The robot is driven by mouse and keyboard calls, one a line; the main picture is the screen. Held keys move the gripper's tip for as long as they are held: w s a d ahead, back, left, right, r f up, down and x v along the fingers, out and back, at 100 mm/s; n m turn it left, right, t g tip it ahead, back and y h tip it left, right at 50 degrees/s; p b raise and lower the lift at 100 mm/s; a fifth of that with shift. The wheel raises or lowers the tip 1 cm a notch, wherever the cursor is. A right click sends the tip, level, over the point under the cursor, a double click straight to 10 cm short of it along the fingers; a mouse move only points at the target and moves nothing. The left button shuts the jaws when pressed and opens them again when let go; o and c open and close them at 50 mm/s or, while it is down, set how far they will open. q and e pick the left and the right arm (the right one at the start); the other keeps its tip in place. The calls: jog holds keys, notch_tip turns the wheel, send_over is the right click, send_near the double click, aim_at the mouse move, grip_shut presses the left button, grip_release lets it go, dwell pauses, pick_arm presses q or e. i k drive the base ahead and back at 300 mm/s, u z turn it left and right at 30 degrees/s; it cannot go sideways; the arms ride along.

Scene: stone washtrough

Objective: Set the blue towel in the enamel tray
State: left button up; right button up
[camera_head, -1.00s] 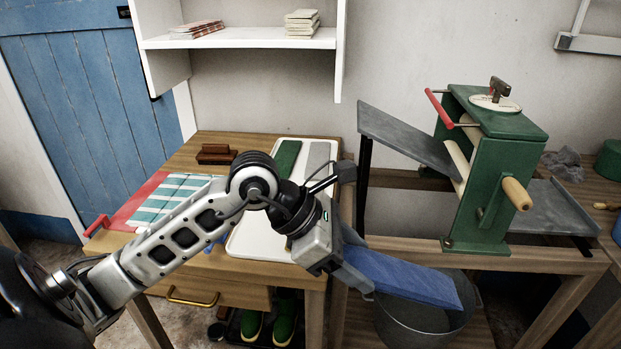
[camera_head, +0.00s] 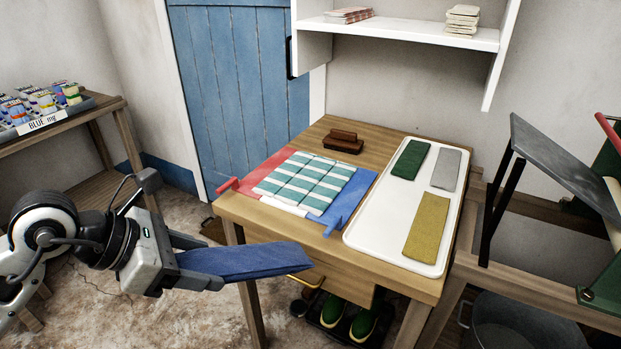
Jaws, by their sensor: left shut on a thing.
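The blue towel (camera_head: 248,262) is a flat, folded strip. My left gripper (camera_head: 192,262) is shut on its left end and holds it out level in the air, in front of and left of the wooden table. The enamel tray (camera_head: 383,236) is white and lies on the right part of the table. In it lie a green towel (camera_head: 410,160), a grey towel (camera_head: 446,169) and a mustard towel (camera_head: 427,228). My right gripper is not in view.
A red and blue board (camera_head: 349,217) with striped cloth (camera_head: 305,183) lies left of the tray, beside a brown brush (camera_head: 343,141). A labelled shelf (camera_head: 62,135) stands at left. A grey sloping board (camera_head: 565,165) rises at right.

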aim_at(396, 211)
jog(key=u, duration=1.4)
jog(key=k, duration=0.85)
jog(key=z, duration=2.05)
jog(key=i, duration=1)
